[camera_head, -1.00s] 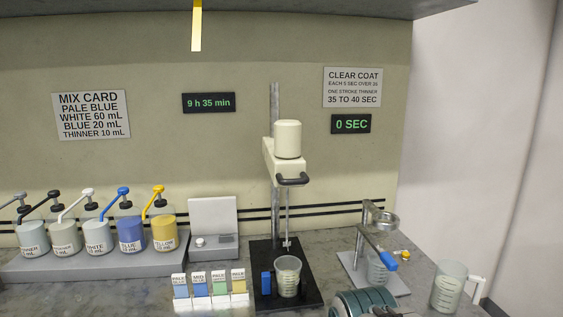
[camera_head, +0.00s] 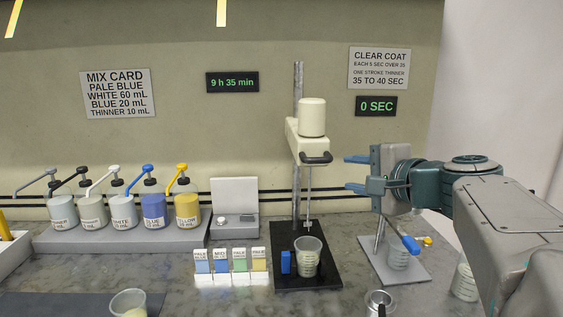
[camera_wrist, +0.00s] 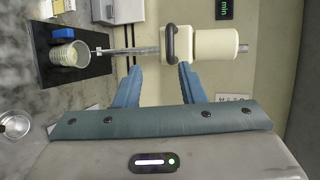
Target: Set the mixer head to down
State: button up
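The mixer head (camera_head: 312,118) is a cream block with a motor on a grey column, raised above a black base (camera_head: 322,270). A dark handle (camera_head: 316,158) sticks out of its front. The stirring shaft hangs down with its tip above a clear cup (camera_head: 307,256) on the base. My gripper (camera_head: 356,173) is open and empty, right of the head at about handle height, fingers pointing left. In the wrist view, the mixer head (camera_wrist: 208,44) lies sideways, with the handle (camera_wrist: 171,44) beyond and between the blue open fingers (camera_wrist: 156,75).
A viscosity cup stand (camera_head: 392,268) with a blue handle (camera_head: 411,244) stands below my gripper. A clear jug (camera_head: 464,282) stands at the right. Paint dispensers (camera_head: 153,208) and colour cards (camera_head: 230,262) are left of the mixer. A metal cup (camera_head: 378,303) stands in front.

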aim_at(320, 161)
jog(key=shift+t, duration=0.3)
jog(key=x, duration=0.4)
jog(key=p+x, duration=0.1)
jog(key=x, duration=0.4)
jog(key=r+p+x, duration=0.1)
jog(key=x, duration=0.3)
jog(key=shift+w+d, duration=0.15)
jog(key=shift+w, duration=0.35)
jog(key=shift+f, duration=0.15)
grip_shut()
